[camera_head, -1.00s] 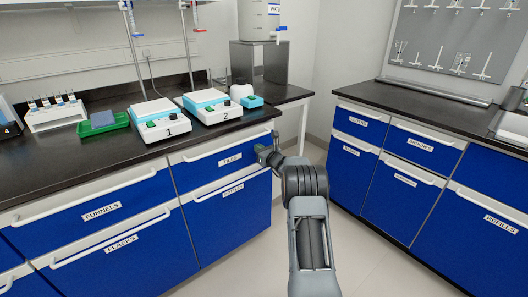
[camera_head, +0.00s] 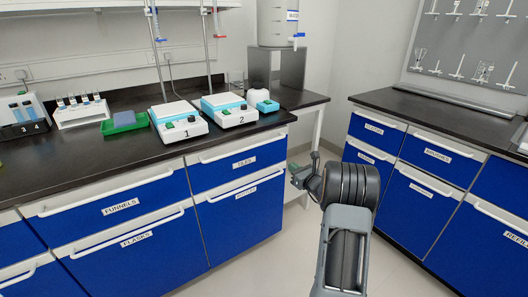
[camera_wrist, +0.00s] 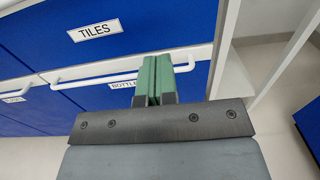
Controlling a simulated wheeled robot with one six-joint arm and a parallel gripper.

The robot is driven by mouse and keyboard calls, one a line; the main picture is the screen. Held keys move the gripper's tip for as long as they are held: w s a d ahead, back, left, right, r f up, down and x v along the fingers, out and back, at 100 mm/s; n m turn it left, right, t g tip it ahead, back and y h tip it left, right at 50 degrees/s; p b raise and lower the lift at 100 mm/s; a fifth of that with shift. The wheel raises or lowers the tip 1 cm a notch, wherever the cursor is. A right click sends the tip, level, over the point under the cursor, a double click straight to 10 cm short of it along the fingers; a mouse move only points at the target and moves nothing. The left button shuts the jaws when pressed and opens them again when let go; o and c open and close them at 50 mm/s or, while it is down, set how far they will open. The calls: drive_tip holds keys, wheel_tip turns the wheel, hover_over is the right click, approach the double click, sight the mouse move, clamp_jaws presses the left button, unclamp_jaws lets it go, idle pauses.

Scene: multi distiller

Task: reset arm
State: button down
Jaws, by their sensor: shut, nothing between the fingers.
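My gripper (camera_head: 292,170) is in front of the right end of the left counter's blue drawers, in the gap between the two counters. In the wrist view my gripper (camera_wrist: 155,75) shows two green fingers pressed together with nothing between them. Behind the fingers is the drawer labelled TILES (camera_wrist: 95,31), with a white-handled drawer labelled BOTTLES (camera_wrist: 122,84) below it. Both drawers are closed. In the wrist view the fingers overlap the lower drawer's handle; whether they touch it I cannot tell.
The left counter (camera_head: 60,165) holds hotplates 1 (camera_head: 180,121) and 2 (camera_head: 229,110), a green tray (camera_head: 124,122) and a white tube rack (camera_head: 82,113). A water tank (camera_head: 277,22) stands behind on a metal stand. The right counter (camera_head: 420,112) has closed blue drawers. Bare floor lies between the counters.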

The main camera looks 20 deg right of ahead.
drive_tip(key=s+a+r+n+g+y+p, duration=0.3)
drive_tip(key=s+a+r+n+g+p, duration=0.2)
drive_tip(key=a+r+n+p, duration=0.5)
drive_tip(key=s+a+r+n+g+y+p, duration=0.4)
drive_tip(key=a+r+n, duration=0.4)
drive_tip(key=a, duration=0.6)
drive_tip(key=s+a+r+n+g+h+p, duration=0.1)
drive_tip(key=s+r+n+h+p, duration=0.4)
drive_tip(key=s, duration=0.5)
drive_tip(key=s+a+r+n+g+h+p, duration=0.1)
drive_tip(key=s+r+n+g+h+p, duration=0.3)
drive_tip(key=s+r+n+p, duration=0.5)
drive_tip(key=shift+s+a+n+h, duration=0.2)
drive_tip(key=shift+s+n+h, duration=0.2)
drive_tip(key=shift+s+n, duration=0.75)
drive_tip(key=shift+a, duration=0.1)
